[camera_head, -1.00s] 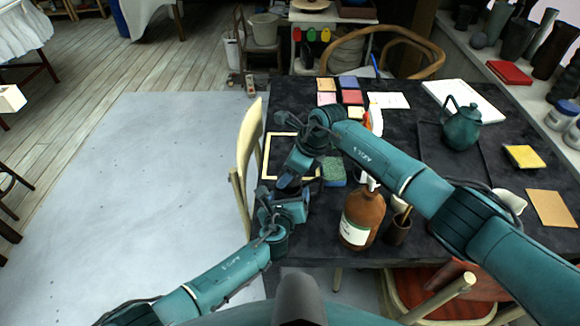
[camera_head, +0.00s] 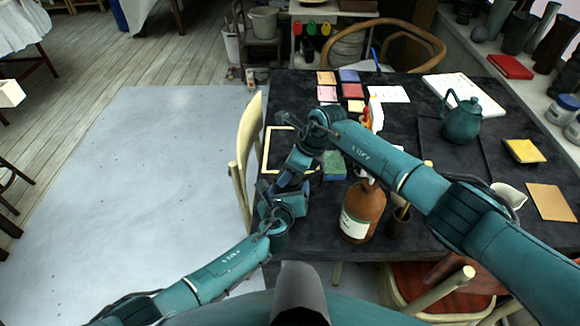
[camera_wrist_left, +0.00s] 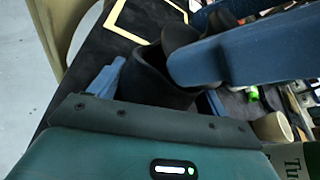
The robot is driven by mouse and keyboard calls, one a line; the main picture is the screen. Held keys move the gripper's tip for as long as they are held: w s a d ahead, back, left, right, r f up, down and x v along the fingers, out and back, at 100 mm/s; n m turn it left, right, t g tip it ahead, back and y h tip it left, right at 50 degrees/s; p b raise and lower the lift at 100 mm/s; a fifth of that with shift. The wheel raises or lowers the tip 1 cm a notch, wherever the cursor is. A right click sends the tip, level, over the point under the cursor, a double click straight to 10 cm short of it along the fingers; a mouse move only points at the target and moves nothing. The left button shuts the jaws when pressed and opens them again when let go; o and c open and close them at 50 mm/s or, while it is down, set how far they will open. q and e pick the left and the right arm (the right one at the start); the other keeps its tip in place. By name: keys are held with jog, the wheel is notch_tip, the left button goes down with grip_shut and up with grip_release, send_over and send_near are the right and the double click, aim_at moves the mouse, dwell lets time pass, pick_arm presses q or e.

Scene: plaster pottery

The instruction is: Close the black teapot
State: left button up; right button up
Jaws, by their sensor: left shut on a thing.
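The black teapot (camera_wrist_left: 150,82) shows in the left wrist view as a dark, open-topped body; the arms hide most of it in the head view. My left gripper (camera_head: 286,184) is shut on it, with blue fingers on either side of the body in the wrist view. My right gripper (camera_head: 300,166) is close above the left one. Its blue finger (camera_wrist_left: 260,48) reaches in over the teapot's rim from the right in the wrist view. Dark rounded shapes lie at its tip; I cannot tell whether one is the lid.
A brown bottle (camera_head: 362,210) and a dark cup (camera_head: 398,222) stand right of my grippers. A pale chair (camera_head: 248,150) is at the table's left edge. A teal teapot (camera_head: 461,121) stands farther right. A green sponge (camera_head: 334,166) lies behind the grippers.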

jog(key=shift+f, duration=0.65)
jog(key=o, duration=1.1)
jog(key=shift+f, duration=0.1)
jog(key=shift+o, duration=0.2)
jog(key=shift+a, duration=0.1)
jog(key=v, duration=1.2)
jog(key=shift+w, duration=0.1)
pick_arm(q)
jog(key=o, duration=1.4)
